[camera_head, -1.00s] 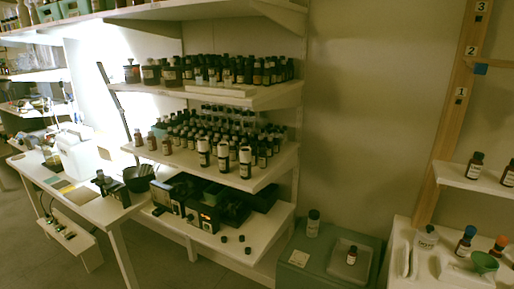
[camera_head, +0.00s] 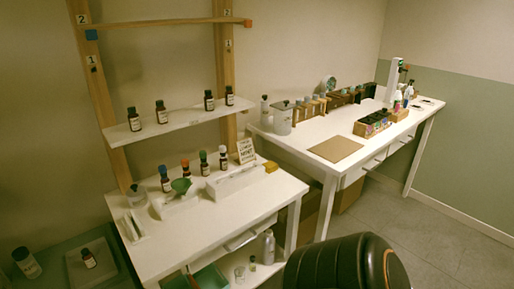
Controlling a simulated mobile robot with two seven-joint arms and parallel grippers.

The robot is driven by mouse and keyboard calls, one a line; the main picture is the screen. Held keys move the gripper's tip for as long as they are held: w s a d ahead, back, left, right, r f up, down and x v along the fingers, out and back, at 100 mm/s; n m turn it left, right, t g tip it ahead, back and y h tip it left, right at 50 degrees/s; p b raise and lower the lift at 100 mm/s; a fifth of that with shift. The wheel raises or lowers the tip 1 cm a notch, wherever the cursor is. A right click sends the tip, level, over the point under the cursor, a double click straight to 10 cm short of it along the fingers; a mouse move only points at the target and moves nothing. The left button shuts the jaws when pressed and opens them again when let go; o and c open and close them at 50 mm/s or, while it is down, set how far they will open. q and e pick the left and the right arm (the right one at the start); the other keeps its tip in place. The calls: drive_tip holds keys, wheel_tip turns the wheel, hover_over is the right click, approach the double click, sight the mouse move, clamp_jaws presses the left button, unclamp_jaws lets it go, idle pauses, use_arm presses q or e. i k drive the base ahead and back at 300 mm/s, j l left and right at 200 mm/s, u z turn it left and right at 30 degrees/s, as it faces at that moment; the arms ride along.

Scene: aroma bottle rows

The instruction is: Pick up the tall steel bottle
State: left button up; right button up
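A tall grey bottle (camera_head: 268,248), which looks like steel, stands upright on the low shelf under the nearer white table, close to the front right table leg. Two small pale containers stand just left of it. Neither of my grippers is in view.
The white table (camera_head: 215,225) holds several small dark bottles, a green funnel (camera_head: 181,185) and a sign (camera_head: 246,150). A second white table (camera_head: 290,147) is behind. Grey floor (camera_head: 440,240) is free at right.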

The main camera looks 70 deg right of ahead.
sight(268, 242)
drive_tip(key=z, duration=2.3)
